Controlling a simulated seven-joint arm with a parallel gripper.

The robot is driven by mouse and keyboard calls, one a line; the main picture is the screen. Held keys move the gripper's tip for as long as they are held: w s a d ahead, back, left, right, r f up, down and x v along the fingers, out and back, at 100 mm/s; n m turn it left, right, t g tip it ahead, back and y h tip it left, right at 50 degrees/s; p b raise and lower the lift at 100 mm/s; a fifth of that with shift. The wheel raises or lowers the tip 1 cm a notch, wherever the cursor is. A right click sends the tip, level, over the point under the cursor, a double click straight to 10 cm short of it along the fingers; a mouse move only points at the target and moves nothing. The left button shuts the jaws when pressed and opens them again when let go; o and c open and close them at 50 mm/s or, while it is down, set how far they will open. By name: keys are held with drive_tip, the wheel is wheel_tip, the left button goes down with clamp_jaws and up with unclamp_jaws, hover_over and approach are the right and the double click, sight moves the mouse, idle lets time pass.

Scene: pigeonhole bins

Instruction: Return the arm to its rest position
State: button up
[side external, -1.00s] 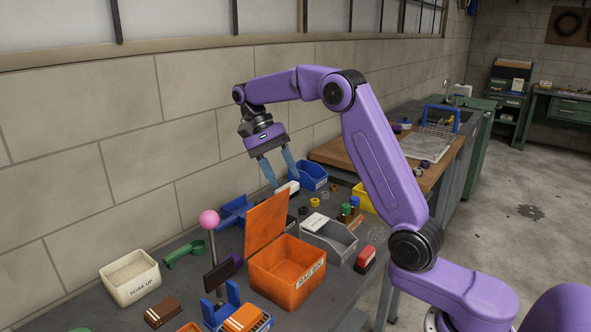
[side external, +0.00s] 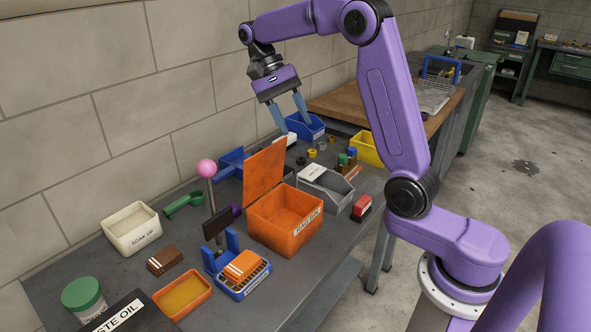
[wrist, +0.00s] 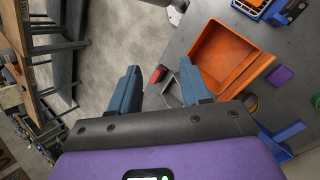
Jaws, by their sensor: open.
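My gripper (side external: 294,120) hangs above the back part of the grey bench, with its two blue fingers apart and nothing between them. In the wrist view my gripper (wrist: 158,82) also shows open, with bench edge and floor beyond the fingers.
A blue bin (side external: 305,128), a grey bin (side external: 325,188) and a yellow bin (side external: 367,150) stand around the gripper's side of the bench. A pink ball on a post (side external: 207,168) rises beside the orange lid. A red block (side external: 362,206) lies near the front edge.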

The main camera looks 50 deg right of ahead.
drive_tip(key=s+a+f+n+t+h, duration=0.2)
drive_tip(key=s+a+f+n+t, duration=0.2)
drive_tip(key=s+a+n, duration=0.6)
drive_tip(key=s+f+n+t+y, duration=0.1)
drive_tip(key=s+f+n, duration=0.1)
drive_tip(key=s+n, duration=0.4)
drive_tip(key=s+d+f+n+t+y, duration=0.1)
drive_tip(key=s+f+n, duration=0.2)
drive_tip(key=s+n, duration=0.4)
drive_tip(key=s, duration=0.3)
drive_tip(key=shift+d+f+t+y, duration=0.25)
drive_tip(key=shift+f+t+y, duration=0.05)
drive_tip(key=shift+f, duration=0.05)
